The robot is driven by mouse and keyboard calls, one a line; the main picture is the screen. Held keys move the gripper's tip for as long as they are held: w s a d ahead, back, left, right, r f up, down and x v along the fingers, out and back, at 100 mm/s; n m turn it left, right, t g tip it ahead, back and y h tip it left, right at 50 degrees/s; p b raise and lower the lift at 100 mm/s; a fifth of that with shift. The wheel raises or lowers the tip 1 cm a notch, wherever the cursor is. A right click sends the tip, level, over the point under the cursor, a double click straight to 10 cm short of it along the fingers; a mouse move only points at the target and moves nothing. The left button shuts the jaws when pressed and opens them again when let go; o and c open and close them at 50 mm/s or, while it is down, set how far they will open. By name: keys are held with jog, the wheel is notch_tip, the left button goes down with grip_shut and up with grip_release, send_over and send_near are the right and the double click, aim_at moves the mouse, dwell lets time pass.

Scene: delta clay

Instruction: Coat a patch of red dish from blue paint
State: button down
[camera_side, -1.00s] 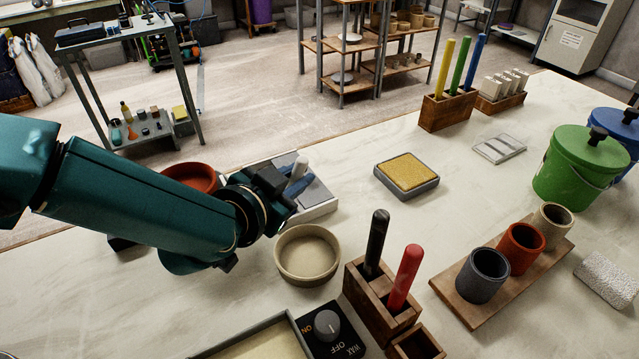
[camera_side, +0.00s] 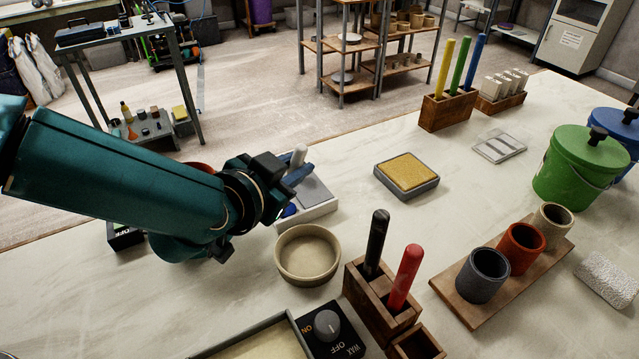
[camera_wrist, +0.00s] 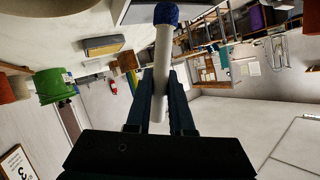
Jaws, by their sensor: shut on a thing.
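My gripper (camera_side: 298,176) is shut on a white-handled tool (camera_side: 299,154), held fairly upright above the tray (camera_side: 320,212). In the wrist view the fingers (camera_wrist: 160,78) grip its pale shaft (camera_wrist: 162,55), which ends in a dark blue tip (camera_wrist: 166,14). In the side view a round blue spot (camera_side: 289,210) shows below the fingers at the tray's left end; I cannot tell whether it is the tip or blue paint in the tray. The red dish (camera_side: 200,167) is almost wholly hidden behind my arm, only a sliver of rim showing.
A beige bowl (camera_side: 307,255) stands just in front of the tray. A wooden holder (camera_side: 372,297) with black and red sticks and a yellow sponge pad (camera_side: 407,173) are to the right. A dark switch box (camera_side: 122,236) is at left. Bare table lies between tray and pad.

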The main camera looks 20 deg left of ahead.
aim_at(294, 154)
jog(key=shift+r, duration=2.35)
